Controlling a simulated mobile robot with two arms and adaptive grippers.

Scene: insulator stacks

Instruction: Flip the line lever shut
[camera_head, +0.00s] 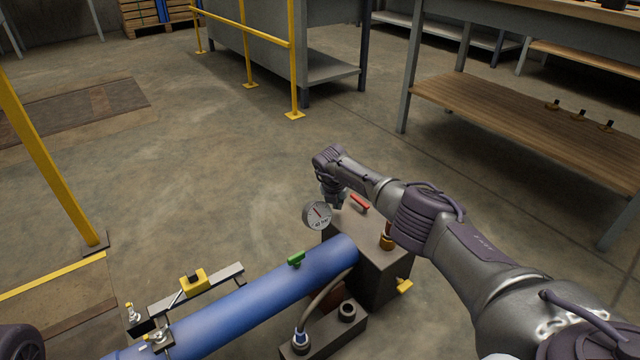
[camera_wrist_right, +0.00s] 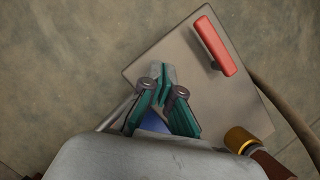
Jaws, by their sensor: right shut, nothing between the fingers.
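A red lever (camera_head: 360,203) sits on top of a grey-brown block (camera_head: 350,232) at the end of a blue pipe. In the right wrist view the red lever (camera_wrist_right: 215,46) lies flat over the block top (camera_wrist_right: 205,105), on a dark pivot. I cannot tell from the pictures which is the line lever. My right gripper (camera_head: 335,203) is over the block, left of the red lever and apart from it. Its teal-padded fingers (camera_wrist_right: 163,74) are shut and empty. My left gripper is out of view.
A pressure gauge (camera_head: 318,215) stands close left of my right gripper. A brass fitting (camera_head: 387,241) and a yellow handle (camera_head: 404,286) are on the block's right side. A hose (camera_head: 328,291) runs beside the pipe. Open floor (camera_head: 215,190) lies behind.

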